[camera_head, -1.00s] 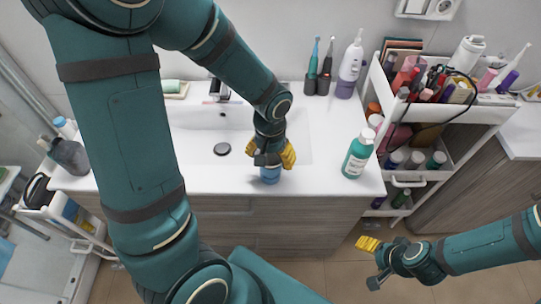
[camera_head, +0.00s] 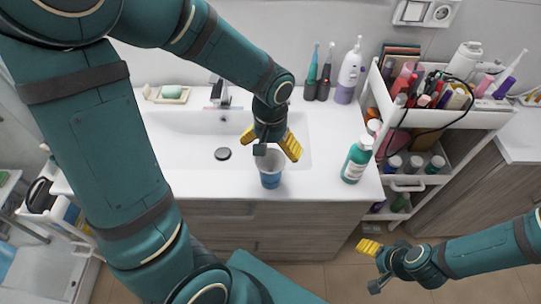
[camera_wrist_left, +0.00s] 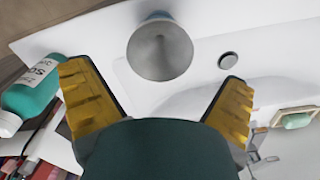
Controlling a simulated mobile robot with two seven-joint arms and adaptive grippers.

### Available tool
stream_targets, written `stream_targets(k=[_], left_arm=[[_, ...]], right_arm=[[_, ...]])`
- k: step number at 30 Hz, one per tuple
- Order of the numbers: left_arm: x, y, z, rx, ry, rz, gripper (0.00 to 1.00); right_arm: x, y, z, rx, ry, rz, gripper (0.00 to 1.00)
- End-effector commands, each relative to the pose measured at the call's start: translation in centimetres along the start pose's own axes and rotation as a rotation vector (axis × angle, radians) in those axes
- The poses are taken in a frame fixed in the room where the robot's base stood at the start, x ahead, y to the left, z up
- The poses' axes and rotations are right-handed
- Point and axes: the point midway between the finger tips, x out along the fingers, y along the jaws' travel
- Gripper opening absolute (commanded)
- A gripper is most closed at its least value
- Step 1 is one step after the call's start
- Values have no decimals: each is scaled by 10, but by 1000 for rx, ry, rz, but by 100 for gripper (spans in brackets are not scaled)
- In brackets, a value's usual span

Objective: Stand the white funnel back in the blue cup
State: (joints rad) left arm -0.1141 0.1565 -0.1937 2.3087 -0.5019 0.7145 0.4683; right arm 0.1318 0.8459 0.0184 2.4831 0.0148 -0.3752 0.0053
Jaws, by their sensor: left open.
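The blue cup (camera_head: 270,180) stands upright near the front edge of the white sink counter. The white funnel (camera_head: 269,160), greyish in this light, sits with its wide mouth up in the top of the cup. In the left wrist view I look into the funnel's mouth (camera_wrist_left: 160,52), and a bit of the blue cup (camera_wrist_left: 156,15) shows beyond it. My left gripper (camera_head: 270,142) is open just above and behind the funnel, its yellow fingers spread apart and empty. My right gripper (camera_head: 372,250) is low at the right, in front of the cabinet, away from the cup; its finger opening is unclear.
A green-teal bottle (camera_head: 356,160) stands to the right of the cup. The sink basin (camera_head: 185,135) lies behind and left. A white cart (camera_head: 408,180) full of cosmetics is at the right. Toothbrushes and a white-purple bottle (camera_head: 347,75) stand at the back. Counter beside the cup is clear.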

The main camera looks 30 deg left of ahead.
Motion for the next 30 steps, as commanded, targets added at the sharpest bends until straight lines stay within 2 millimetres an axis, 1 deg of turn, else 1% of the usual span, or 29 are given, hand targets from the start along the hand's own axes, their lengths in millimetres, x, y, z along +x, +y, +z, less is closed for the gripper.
stream_targets(k=[1, 3, 6, 10, 15, 30], left_arm=[[-14, 0, -1, 0, 6, 2, 100], [-27, 0, -1, -1, 4, 1, 100], [-43, 0, -1, 0, 4, 1, 100], [-56, 0, 0, 1, 1, 1, 100], [-63, 0, 0, 0, 1, 1, 100], [-63, 0, 0, 0, 0, 0, 100]], right_arm=[[-4, -1, 0, 0, 0, -1, 68], [-6, -2, -1, 0, 0, -1, 68], [-9, -3, -1, 0, 0, -2, 68], [-11, -4, -1, 0, 0, -2, 68], [-12, -4, -1, 0, 0, -3, 68], [-12, -4, -1, 0, 0, -2, 68]])
